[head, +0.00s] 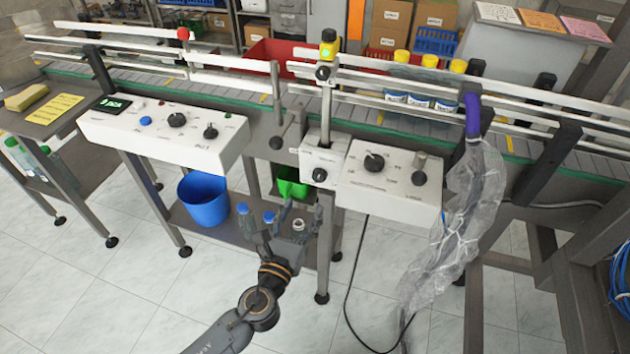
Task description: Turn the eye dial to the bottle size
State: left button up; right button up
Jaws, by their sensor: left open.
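A small white box (325,157) at the foot of the sensor post carries a black dial (319,175), which looks like the eye dial. Its marks are too small to read. The yellow-and-black sensor eye (329,46) sits at the top of the post. My left gripper (301,212) is open and empty, below and a little left of the dial in the picture, apart from it. Bottles with yellow caps (430,80) and blue-and-white labels stand on the conveyor (250,88), right of the post.
A left control panel (165,140) and a right control panel (390,185) with knobs flank the box. A blue bucket (204,200), a green bin (292,186) and small bottles are below.

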aim_at(318, 180)
pick_arm(q)
jog(key=x, duration=0.9)
jog(key=shift+w+d+f, duration=0.15)
jog(key=shift+w+d, duration=0.1)
jog(key=shift+w, duration=0.05)
jog(key=c, duration=1.2)
